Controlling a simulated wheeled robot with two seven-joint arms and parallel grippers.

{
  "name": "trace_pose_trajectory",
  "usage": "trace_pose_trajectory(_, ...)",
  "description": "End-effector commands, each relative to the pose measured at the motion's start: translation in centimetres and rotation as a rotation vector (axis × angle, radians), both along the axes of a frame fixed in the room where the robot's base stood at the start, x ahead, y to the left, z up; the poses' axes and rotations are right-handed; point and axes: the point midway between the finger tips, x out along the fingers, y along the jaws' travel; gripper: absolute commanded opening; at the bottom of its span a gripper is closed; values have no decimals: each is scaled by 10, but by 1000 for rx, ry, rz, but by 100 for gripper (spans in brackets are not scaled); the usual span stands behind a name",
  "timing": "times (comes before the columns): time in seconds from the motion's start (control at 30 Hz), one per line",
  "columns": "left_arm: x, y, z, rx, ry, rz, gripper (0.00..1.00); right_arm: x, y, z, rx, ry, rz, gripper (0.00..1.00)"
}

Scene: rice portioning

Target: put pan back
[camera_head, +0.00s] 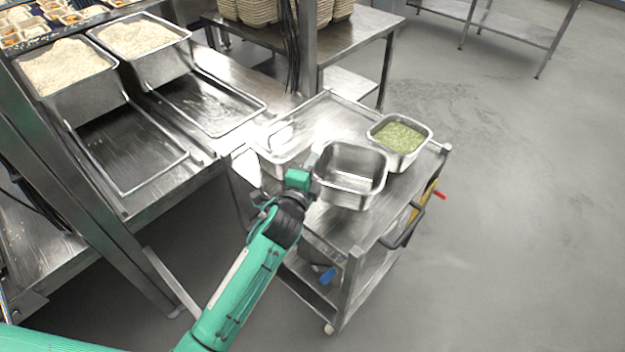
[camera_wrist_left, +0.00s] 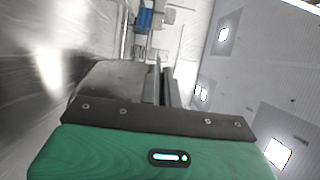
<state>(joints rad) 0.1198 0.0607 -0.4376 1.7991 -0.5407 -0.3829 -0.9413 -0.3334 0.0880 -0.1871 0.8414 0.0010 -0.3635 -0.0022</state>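An empty steel pan (camera_head: 350,178) is over the top of the steel cart (camera_head: 335,235), at the cart's middle. Whether it rests flat on the cart or is slightly raised is hard to tell. My left gripper (camera_head: 312,172) is at the pan's left wall, by the rim, on the end of the green arm. Its fingers are small and partly hidden there. In the left wrist view my left gripper (camera_wrist_left: 163,84) shows dark fingers close together beside a blurred shiny surface; what lies between them is unclear. My right gripper is in neither view.
A pan of green food (camera_head: 400,138) stands on the cart behind the empty pan. A clear lid-like tray (camera_head: 280,140) lies at the cart's left. On the counter, two rice pans (camera_head: 140,38) stand behind two empty bays (camera_head: 130,150). Open floor lies right of the cart.

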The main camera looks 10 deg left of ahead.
Motion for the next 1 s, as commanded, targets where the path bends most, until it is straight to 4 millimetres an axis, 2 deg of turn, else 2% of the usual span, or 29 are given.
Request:
trace_pose_trajectory(0.17, 0, -1, -13, -3, -2, 0, 0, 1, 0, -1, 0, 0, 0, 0)
trace_pose_trajectory(0.43, 0, 0, -49, -3, -1, 0, 0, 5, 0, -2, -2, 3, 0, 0)
trace_pose_trajectory(0.6, 0, -1, -52, -3, -3, -1, 0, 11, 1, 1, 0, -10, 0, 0)
trace_pose_trajectory(0.83, 0, -1, -55, -3, -3, -1, 0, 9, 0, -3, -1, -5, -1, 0)
trace_pose_trajectory(0.97, 0, 0, -56, 0, -1, 0, 25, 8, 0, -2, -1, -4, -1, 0)
trace_pose_trajectory(1.0, 0, 0, -56, 0, -1, 0, 25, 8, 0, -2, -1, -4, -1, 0)
